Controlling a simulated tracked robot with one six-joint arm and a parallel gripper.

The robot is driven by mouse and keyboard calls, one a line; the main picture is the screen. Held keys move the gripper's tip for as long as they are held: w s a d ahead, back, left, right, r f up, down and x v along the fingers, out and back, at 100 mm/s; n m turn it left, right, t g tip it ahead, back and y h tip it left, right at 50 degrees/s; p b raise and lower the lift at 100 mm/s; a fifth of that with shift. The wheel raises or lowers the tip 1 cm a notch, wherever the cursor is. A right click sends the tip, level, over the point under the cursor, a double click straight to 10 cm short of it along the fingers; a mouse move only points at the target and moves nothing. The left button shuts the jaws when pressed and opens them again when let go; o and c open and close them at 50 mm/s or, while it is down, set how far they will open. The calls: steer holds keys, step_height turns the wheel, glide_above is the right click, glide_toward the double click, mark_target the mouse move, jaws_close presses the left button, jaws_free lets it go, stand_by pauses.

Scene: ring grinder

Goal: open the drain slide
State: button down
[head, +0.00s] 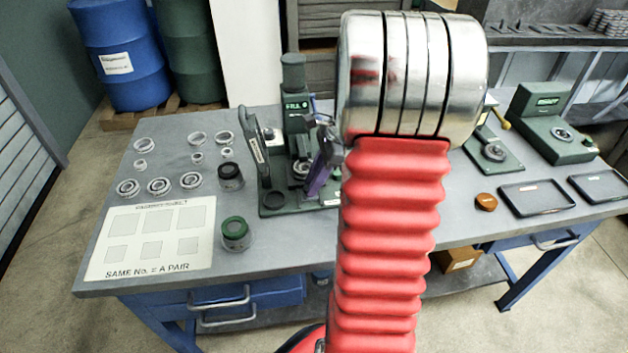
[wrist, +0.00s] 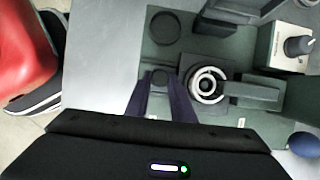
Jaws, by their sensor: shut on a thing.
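The green grinder (head: 295,120) with a FILL label stands on a green base plate near the middle of the bench. In the wrist view, a pale ring (wrist: 221,85) sits at its centre. My gripper (wrist: 161,90) points down over the base plate, left of that ring. Its two purple fingers are closed around a small dark round knob (wrist: 160,76), which looks like the drain slide's handle. The slide itself cannot be made out. In the head view, my gripper (head: 318,185) is at the grinder's front right, and my red arm hides part of that area.
A round dark recess (wrist: 164,28) lies in the base plate. Metal rings (head: 159,186) and a paper sheet (head: 150,240) lie left. Dark trays (head: 537,198) and another green device (head: 552,122) stand right.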

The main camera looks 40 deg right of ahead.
steer(key=shift+s+a, duration=0.4)
steer(key=shift+s, duration=0.25)
steer(key=shift+s+a, duration=0.4)
steer(key=shift+s, duration=0.2)
steer(key=c, duration=1.5)
jaws_free()
steer(key=v, duration=1.3)
steer(key=shift+r, duration=0.35)
